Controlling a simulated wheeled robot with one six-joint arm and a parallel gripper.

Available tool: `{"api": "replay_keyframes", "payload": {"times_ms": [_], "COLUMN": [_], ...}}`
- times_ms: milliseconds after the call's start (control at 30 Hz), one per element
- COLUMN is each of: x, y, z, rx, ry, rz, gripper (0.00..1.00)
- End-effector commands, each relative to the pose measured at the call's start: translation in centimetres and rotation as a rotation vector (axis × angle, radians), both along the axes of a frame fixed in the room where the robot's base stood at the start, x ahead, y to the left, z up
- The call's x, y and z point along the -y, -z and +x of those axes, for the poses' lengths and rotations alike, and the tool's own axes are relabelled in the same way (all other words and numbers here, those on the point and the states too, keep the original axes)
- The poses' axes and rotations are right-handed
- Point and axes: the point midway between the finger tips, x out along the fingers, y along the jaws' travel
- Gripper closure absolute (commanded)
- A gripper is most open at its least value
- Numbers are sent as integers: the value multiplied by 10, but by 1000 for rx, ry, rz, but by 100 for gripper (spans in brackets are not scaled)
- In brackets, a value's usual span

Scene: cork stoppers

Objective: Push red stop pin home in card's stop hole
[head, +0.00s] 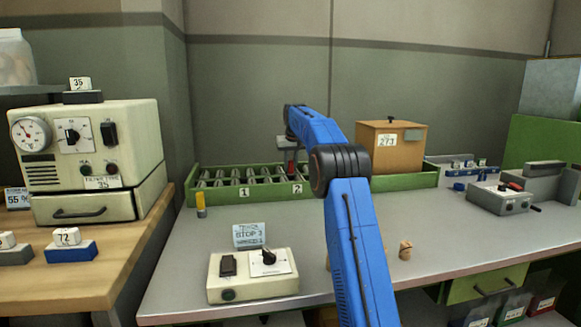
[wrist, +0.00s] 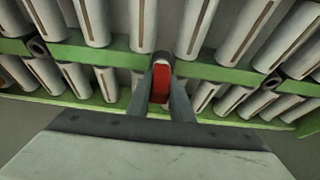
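The red stop pin (wrist: 160,84) is between the two fingers of my gripper (wrist: 160,92) in the wrist view, which are shut on it. In the head view my gripper (head: 290,160) points down over the green roller track (head: 330,190), with the red pin showing at its tip. The pin is over the track's green strip between rollers; its lower end is hidden, so I cannot tell whether it is in a hole. A card (head: 249,235) reads "STOP 2". Track label 2 (head: 297,189) is close below the pin, label 1 (head: 244,192) farther left.
Dark-ringed holes (wrist: 37,47) show on the strip either side of the pin. A wooden box (head: 391,147) stands right of my arm on the track. A control box (head: 253,275) is at the front, a cork stopper (head: 405,250) right of my arm, and a yellow-topped item (head: 200,204) left.

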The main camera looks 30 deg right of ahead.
Motion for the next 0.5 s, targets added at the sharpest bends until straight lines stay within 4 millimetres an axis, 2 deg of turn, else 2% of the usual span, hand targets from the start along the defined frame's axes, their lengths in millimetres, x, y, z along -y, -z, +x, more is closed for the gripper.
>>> {"api": "replay_keyframes", "payload": {"times_ms": [500], "x": [0], "y": [-6], "z": [0], "rx": [2], "ry": [0], "rz": [-1], "gripper": [100]}}
